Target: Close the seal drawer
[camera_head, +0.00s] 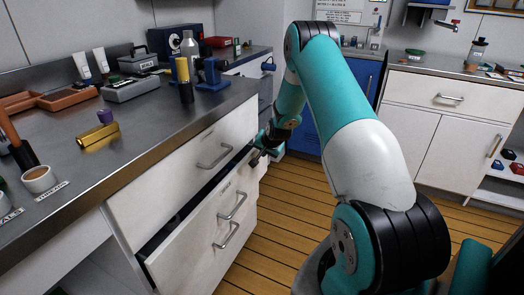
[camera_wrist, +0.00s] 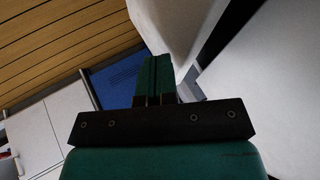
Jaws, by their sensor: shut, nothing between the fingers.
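The seal drawer (camera_head: 200,232) is a white drawer in the left cabinet, under a shut top drawer (camera_head: 170,175). It stands partly open, with a dark gap above its front. Its front has a metal handle (camera_head: 233,207) and a small label too blurred to read. My gripper (camera_head: 259,154) is at the far end of the drawer front, near its top edge. In the wrist view, its teal fingers (camera_wrist: 155,75) are together and empty, beside a pale panel (camera_wrist: 178,25) that looks like the drawer front. I cannot tell whether they touch it.
A blue cabinet (camera_head: 362,78) and a white cabinet (camera_head: 430,125) stand at the back. The wooden floor (camera_head: 285,200) before the drawer is clear.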

